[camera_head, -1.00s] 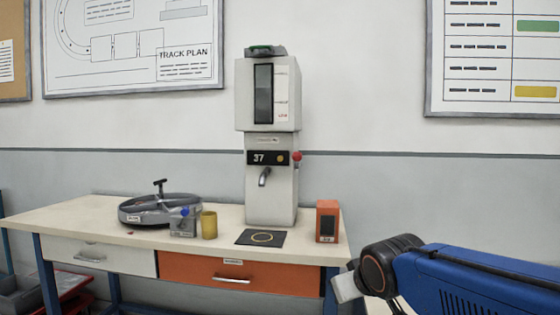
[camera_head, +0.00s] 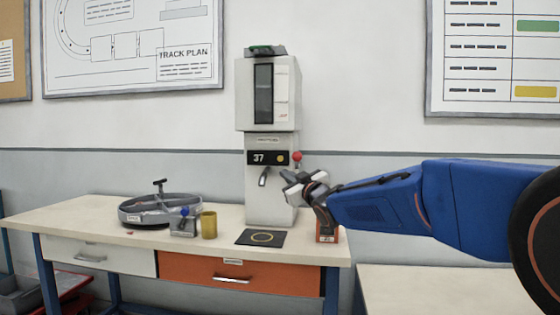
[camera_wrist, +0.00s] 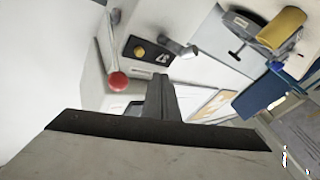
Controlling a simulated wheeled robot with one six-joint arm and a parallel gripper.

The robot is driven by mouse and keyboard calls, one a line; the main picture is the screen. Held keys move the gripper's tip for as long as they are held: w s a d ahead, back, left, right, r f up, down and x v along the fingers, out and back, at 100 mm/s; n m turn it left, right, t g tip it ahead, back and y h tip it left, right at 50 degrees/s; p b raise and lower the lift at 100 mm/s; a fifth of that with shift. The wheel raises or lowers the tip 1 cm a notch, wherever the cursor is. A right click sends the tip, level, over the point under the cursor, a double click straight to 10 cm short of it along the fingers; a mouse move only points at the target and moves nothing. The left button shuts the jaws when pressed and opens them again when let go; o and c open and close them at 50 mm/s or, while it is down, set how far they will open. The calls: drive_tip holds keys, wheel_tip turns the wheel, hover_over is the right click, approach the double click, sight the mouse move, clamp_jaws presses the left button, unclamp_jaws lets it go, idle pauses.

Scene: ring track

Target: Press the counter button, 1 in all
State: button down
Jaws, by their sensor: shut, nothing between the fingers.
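The tall grey dispenser (camera_head: 269,190) stands at the back of the table. Its dark panel shows the number 37 (camera_head: 259,158) with a round yellow button (camera_head: 280,158) beside it. In the wrist view the yellow button (camera_wrist: 139,51) is unobstructed on the panel. A red knob (camera_head: 297,156) sticks out at the dispenser's right side, and it also shows in the wrist view (camera_wrist: 118,82). My gripper (camera_head: 288,184) is shut and empty, just in front of the dispenser, below and slightly right of the yellow button in the head view. Contact with the dispenser cannot be told.
A spout (camera_head: 264,177) hangs below the panel above a black mat (camera_head: 261,238). An orange box (camera_head: 337,235) stands behind my wrist, partly hidden. A yellow cup (camera_head: 209,225), a small device with a blue knob (camera_head: 184,227) and a round grey tray (camera_head: 160,209) stand left.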

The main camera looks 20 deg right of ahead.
drive_tip(key=w+a+r+n+y, duration=0.2)
drive_tip(key=w+r, duration=0.1)
drive_tip(key=shift+w+a+t+y, duration=0.15)
drive_tip(key=shift+a+t+y, duration=0.15)
drive_tip(key=shift+t+y, duration=0.1)
approach(278, 158)
drive_tip(key=shift+w+a+r, duration=0.35)
drive_tip(key=shift+w+a, duration=0.2)
drive_tip(key=shift+w, duration=0.1)
drive_tip(key=shift+w+a+r, duration=0.3)
drive_tip(key=shift+w+a, duration=0.25)
drive_tip(key=shift+w, duration=0.15)
drive_tip(key=shift+w+a+r, duration=0.35)
drive_tip(key=shift+w+a, duration=0.15)
drive_tip(key=shift+w, duration=0.15)
drive_tip(key=shift+w, duration=0.1)
idle(0.7)
drive_tip(key=shift+w+d, duration=0.2)
drive_tip(key=shift+w, duration=0.05)
drive_tip(key=shift+w+d, duration=0.3)
drive_tip(key=shift+w, duration=0.4)
idle(1.3)
drive_tip(key=shift+s, duration=0.1)
idle(0.4)
drive_tip(key=shift+s+a, duration=0.25)
drive_tip(key=shift+s, duration=0.25)
drive_tip(key=shift+s+a, duration=0.25)
drive_tip(key=shift+s, duration=0.25)
